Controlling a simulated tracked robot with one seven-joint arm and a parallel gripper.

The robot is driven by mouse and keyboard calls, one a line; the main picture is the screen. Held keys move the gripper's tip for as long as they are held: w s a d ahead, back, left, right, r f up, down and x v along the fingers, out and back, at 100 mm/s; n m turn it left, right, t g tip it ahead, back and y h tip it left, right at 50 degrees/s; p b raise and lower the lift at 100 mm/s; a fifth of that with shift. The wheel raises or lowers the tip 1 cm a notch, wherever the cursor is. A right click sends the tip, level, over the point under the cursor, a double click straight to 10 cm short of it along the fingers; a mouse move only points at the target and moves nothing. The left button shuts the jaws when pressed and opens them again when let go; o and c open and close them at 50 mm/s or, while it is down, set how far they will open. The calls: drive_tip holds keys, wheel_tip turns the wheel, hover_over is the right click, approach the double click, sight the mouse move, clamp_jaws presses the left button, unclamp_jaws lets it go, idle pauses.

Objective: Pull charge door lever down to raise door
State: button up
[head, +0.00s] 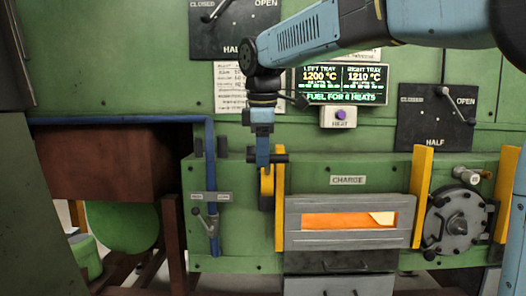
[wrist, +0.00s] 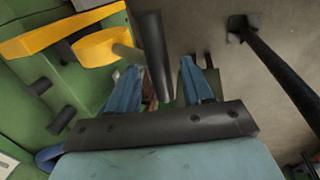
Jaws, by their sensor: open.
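The charge door (head: 305,238) is a grey panel with a glowing orange slot, under a CHARGE label, between two yellow uprights. Its lever, just left of the left upright, has a yellow hub (head: 267,183) and a dark cylindrical handle (head: 281,157). In the wrist view the handle (wrist: 153,45) joins the yellow hub (wrist: 92,47) by a short rod. My gripper (head: 263,160) points down at the handle. In the wrist view my gripper (wrist: 159,70) is open, with one blue finger on each side of the handle and visible gaps. Contact with the handle is not visible.
A small lever (head: 211,218) and blue pipe (head: 210,150) stand to the left. The right yellow upright (head: 421,195) and a round grey hatch (head: 457,222) are to the right. A screen (head: 342,85) and HEAT button (head: 340,115) are above the door, near my arm.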

drive_tip(key=shift+c, duration=0.5)
clamp_jaws()
